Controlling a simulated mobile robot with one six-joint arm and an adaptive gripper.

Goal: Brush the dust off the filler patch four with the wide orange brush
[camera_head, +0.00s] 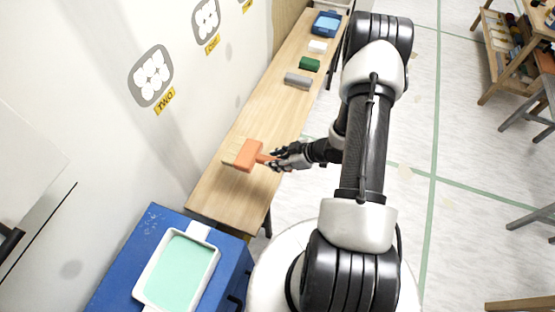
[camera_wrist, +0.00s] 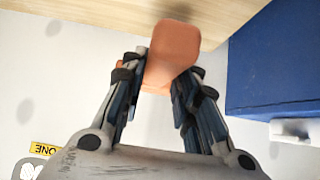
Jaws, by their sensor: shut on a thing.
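The wide orange brush (camera_head: 248,154) is held in my gripper (camera_head: 277,159), over the near part of the wooden bench. Its pale bristle edge points left, toward the wall. In the wrist view the orange brush (camera_wrist: 173,55) lies between the two dark fingers of my gripper (camera_wrist: 160,80), which are shut on it. Another such patch (camera_head: 206,19) is farther along the wall. I see no label that reads four.
The wooden bench (camera_head: 240,118) runs along the wall. A grey block (camera_head: 298,80), a green block (camera_head: 309,64), a white block (camera_head: 318,46) and a blue tray (camera_head: 326,24) stand toward its far end. A blue cabinet (camera_head: 125,250) bears a white tray (camera_head: 146,279) of mint-green material.

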